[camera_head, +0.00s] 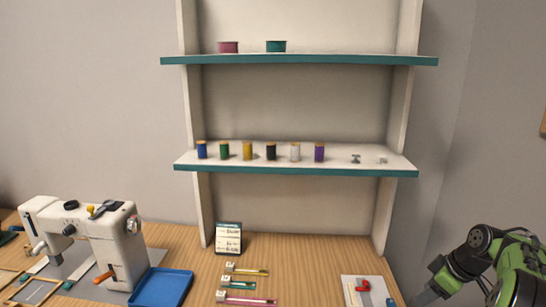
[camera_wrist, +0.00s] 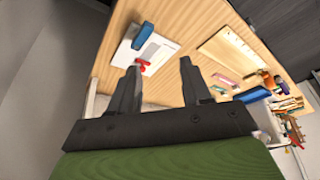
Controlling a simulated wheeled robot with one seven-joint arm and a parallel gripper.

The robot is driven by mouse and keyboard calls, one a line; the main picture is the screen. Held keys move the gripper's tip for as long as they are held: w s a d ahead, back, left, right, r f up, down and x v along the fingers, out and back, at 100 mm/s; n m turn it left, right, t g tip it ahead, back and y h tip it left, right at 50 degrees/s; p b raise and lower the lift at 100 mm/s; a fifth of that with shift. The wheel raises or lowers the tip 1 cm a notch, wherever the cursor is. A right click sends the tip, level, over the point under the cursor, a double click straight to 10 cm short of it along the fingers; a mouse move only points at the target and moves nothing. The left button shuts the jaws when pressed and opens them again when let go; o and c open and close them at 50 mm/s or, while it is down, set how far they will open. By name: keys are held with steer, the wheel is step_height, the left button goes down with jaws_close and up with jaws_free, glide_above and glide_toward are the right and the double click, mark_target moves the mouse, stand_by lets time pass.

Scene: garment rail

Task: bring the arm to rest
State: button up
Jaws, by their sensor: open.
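My gripper (camera_wrist: 160,82) shows in the wrist view with its two dark fingers spread apart and nothing between them. It is open and appears to be above the table's edge, apart from the things on the table. In the head view my green and black arm is folded at the lower right, beside the table's right end. The gripper's fingertips cannot be made out there.
A white sheet (camera_head: 352,297) with a red item (camera_head: 363,286) lies at the table's right. A blue tray (camera_head: 162,287) and a sewing machine (camera_head: 115,245) stand at the left. A shelf (camera_head: 297,170) holds several thread spools. The table's (camera_head: 310,262) middle right is clear.

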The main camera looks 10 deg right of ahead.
steer(key=a+r+m+h+p, duration=0.1)
steer(key=a+r, duration=0.5)
steer(key=a, duration=0.4)
steer(key=a+r+m+p, duration=0.1)
steer(key=a+r, duration=0.5)
steer(key=a, duration=0.4)
steer(key=s+a+r+m+h+p, duration=0.1)
steer(key=s+a+r, duration=0.1)
steer(key=s+a, duration=0.15)
steer(key=s+a+r+p, duration=0.1)
steer(key=s+a+r, duration=0.1)
steer(key=a, duration=0.3)
steer(key=s+a+f+m+t+p, duration=0.1)
steer(key=s+a, duration=0.4)
steer(key=s, duration=0.7)
steer(key=shift+s+f+m+t, duration=0.15)
steer(key=shift+f+m+t, duration=0.15)
steer(key=shift+f+m, duration=0.3)
steer(key=shift+a+r, duration=0.1)
steer(key=shift+r, duration=0.05)
